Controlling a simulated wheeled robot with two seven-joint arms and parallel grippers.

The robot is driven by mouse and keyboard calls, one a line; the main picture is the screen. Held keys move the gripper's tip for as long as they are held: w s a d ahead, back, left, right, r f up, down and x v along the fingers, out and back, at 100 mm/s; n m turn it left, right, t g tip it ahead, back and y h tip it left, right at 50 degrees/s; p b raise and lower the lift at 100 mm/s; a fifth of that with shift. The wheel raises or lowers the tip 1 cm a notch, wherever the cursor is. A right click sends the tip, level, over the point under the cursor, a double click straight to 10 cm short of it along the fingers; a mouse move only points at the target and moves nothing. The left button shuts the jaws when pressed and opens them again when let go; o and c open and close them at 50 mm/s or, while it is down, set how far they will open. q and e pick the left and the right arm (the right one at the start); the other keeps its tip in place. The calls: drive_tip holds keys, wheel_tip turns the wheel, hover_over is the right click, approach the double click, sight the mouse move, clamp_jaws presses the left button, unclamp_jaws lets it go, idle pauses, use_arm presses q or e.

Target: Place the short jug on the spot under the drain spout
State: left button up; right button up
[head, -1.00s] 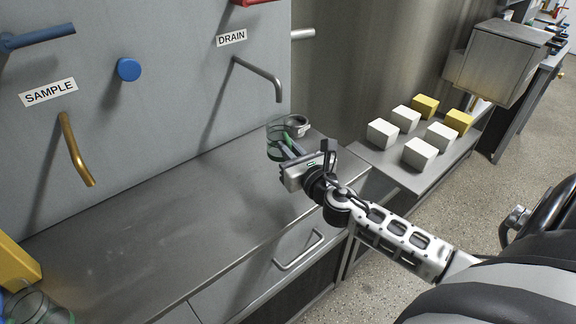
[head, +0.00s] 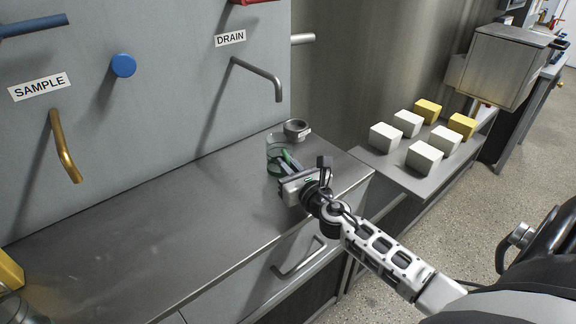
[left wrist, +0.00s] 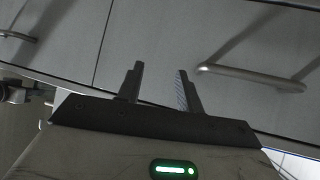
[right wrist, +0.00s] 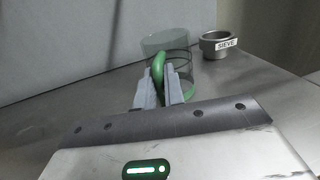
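The short jug (head: 275,150) is clear glass with a green handle and stands upright at the counter's back right, below and slightly in front of the drain spout (head: 262,75). It also shows in the right wrist view (right wrist: 167,44). My right gripper (head: 286,168) is closed around the green handle, with a finger on each side in the right wrist view (right wrist: 160,72). Whether the jug's base touches the counter is hard to tell. My left gripper (left wrist: 160,70) is open and empty in front of grey drawer fronts; the head view does not show it.
A metal sieve (head: 297,130) stands close behind the jug to the right. A brass sample spout (head: 65,150) hangs at left. White and yellow cubes (head: 425,157) lie on a side shelf. Part of another glass vessel (head: 18,308) shows at bottom left. The counter's middle (head: 150,220) is clear.

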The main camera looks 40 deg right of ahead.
drive_tip(key=o, duration=0.4)
